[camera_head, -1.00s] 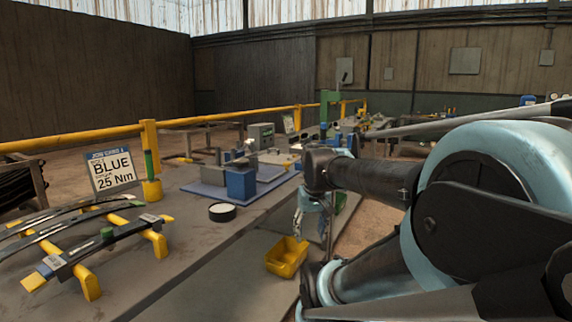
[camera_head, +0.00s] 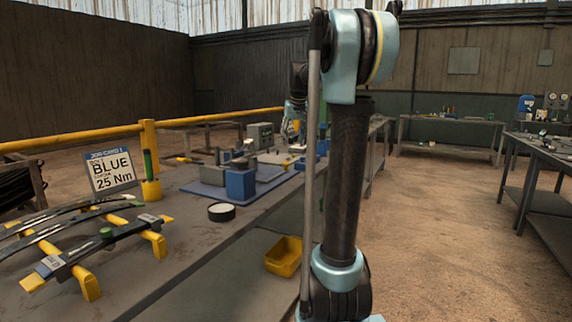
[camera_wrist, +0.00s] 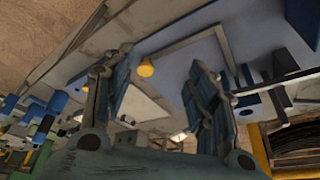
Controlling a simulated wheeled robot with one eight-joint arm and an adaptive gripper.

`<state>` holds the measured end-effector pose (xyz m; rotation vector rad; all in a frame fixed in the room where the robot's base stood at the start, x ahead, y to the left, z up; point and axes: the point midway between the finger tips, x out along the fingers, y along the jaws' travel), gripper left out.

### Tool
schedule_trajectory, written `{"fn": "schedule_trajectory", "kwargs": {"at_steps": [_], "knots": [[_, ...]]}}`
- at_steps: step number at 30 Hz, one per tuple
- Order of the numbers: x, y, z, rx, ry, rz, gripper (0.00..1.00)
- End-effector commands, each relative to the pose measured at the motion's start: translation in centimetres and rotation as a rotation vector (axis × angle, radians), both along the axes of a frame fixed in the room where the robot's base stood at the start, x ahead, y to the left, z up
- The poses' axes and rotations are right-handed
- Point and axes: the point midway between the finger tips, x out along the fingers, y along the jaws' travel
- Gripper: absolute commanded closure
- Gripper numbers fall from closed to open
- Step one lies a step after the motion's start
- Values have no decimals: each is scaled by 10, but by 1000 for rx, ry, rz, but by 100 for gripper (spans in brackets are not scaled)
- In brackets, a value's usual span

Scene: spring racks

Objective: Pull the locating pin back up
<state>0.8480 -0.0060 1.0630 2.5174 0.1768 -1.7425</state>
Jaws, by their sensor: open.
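My gripper (camera_head: 292,128) is raised at the far end of the bench, above and beyond the blue mat (camera_head: 205,193). In the wrist view its two fingers (camera_wrist: 160,62) are spread, with nothing held between them. A fixture with a blue block (camera_head: 240,184) and grey metal parts stands on the mat. A small yellow knob (camera_wrist: 146,68) shows between the fingers in the wrist view, apart from them. I cannot tell if it is the locating pin, and no pin is clearly visible in the head view.
A job card (camera_head: 111,170) reading BLUE 25 Nm stands at left, behind leaf springs on a yellow rack (camera_head: 90,284). A black round tin (camera_head: 222,212) and a yellow bin (camera_head: 284,256) are nearer. A yellow rail (camera_head: 75,137) runs behind the bench. Open floor lies right.

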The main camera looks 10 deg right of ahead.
Motion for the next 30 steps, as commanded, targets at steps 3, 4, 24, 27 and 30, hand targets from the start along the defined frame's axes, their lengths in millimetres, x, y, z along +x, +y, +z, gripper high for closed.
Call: {"fn": "schedule_trajectory", "kwargs": {"at_steps": [3, 4, 24, 27, 30], "knots": [[39, -2, 11, 1, -14, 9, 48], [47, -3, 13, 1, -17, 10, 48], [102, -2, -25, 1, -31, 20, 48], [109, -1, -42, 1, -32, 20, 48], [115, 0, -58, 1, -31, 20, 48]]}}
